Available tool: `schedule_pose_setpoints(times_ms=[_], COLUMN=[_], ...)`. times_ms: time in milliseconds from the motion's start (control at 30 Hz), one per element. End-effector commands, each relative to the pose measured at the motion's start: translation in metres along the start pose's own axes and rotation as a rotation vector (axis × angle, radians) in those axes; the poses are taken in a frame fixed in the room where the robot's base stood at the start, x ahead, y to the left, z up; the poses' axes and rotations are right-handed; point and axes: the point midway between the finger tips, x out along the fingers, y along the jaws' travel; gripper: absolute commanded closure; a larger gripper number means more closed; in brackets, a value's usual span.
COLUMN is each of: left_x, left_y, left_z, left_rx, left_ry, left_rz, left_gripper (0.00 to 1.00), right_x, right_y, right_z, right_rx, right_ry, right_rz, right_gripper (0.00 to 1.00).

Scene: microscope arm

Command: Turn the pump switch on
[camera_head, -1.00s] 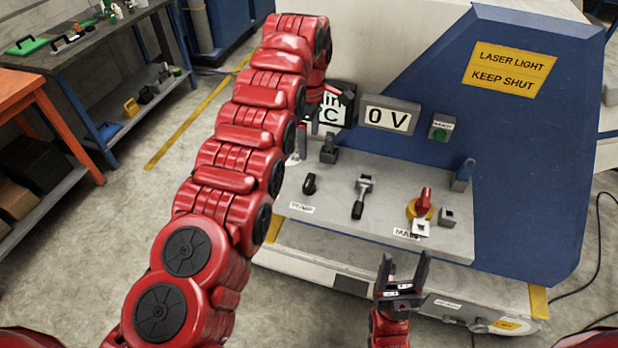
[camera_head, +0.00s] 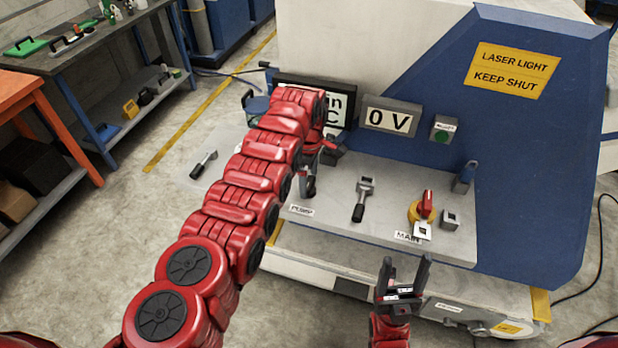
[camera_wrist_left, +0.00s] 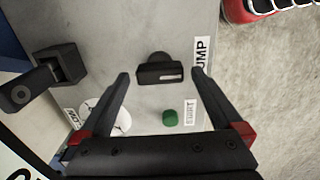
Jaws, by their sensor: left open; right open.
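The pump switch is a black knob (camera_wrist_left: 158,70) on the grey panel, beside the PUMP label (camera_wrist_left: 203,52). In the left wrist view it lies between the fingertips of my open left gripper (camera_wrist_left: 160,77), with gaps on both sides; I cannot tell how far below them it is. In the head view my left gripper (camera_head: 311,178) is low over the panel by the PUMP label (camera_head: 301,210), and it and the arm largely hide the knob. My right gripper (camera_head: 404,274) is open and empty, in front of the panel.
A black-handled lever (camera_head: 363,198) stands right of the pump area. Further right is a red and yellow main switch (camera_head: 426,207). A 0 V display (camera_head: 389,118) and a green button (camera_head: 440,134) are behind. A black lever block (camera_wrist_left: 62,66) stands near the knob.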

Motion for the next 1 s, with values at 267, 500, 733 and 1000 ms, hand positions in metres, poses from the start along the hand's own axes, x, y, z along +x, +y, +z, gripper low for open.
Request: schedule_pose_setpoints(times_ms=[267,500,733,1000], left_x=[0.012,0.0121,0.0121,0.0123], left_y=[0.0,-0.0001,-0.0001,-0.0002], left_z=[0.0009,0.0008,0.0007,0.0006], left_rx=[0.002,0.001,0.001,0.002], left_ry=[0.0,0.0,0.0,0.0], left_rz=[0.002,0.002,0.002,0.001], left_gripper=[0.0,0.07,0.49,0.81], right_x=[0.0013,0.0012,0.0012,0.001], right_y=[0.0001,0.0001,0.0001,0.0], right_z=[-0.0002,-0.0002,-0.0002,-0.0002], right_rx=[0.0,0.0,0.0,0.0], right_ry=[0.0,0.0,0.0,0.0], right_rz=[0.0,0.0,0.0,0.0], right_gripper=[0.36,0.36,0.36,0.36])
